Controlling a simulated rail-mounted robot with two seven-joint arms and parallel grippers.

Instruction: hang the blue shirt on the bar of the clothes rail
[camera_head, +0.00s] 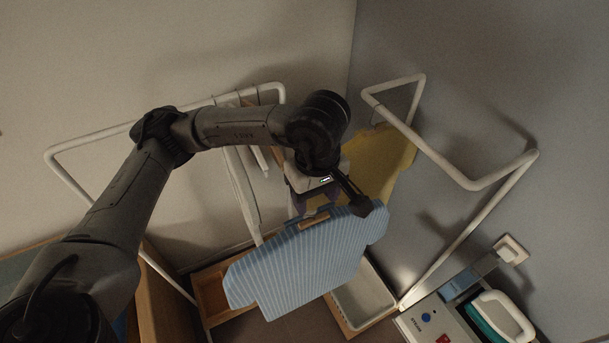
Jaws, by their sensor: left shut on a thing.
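The blue shirt (306,264), pale with fine stripes, hangs tilted below my left gripper (345,203) in the middle of the view. My left gripper is shut on it near its top edge, where a small wooden piece (313,221) shows. The exact grip is partly hidden by the gripper. A white tube rail (105,138) runs along the left wall behind my left arm. Another white tube frame (430,150) stands by the right wall. The shirt is apart from both bars. My right gripper is not in view.
Pale garments (240,193) hang from the left rail, and a yellow garment (392,163) is behind my gripper. Below are a wooden box (209,294), a white-lined box (374,302) and a clothes iron (503,318). A socket (511,250) is on the right wall.

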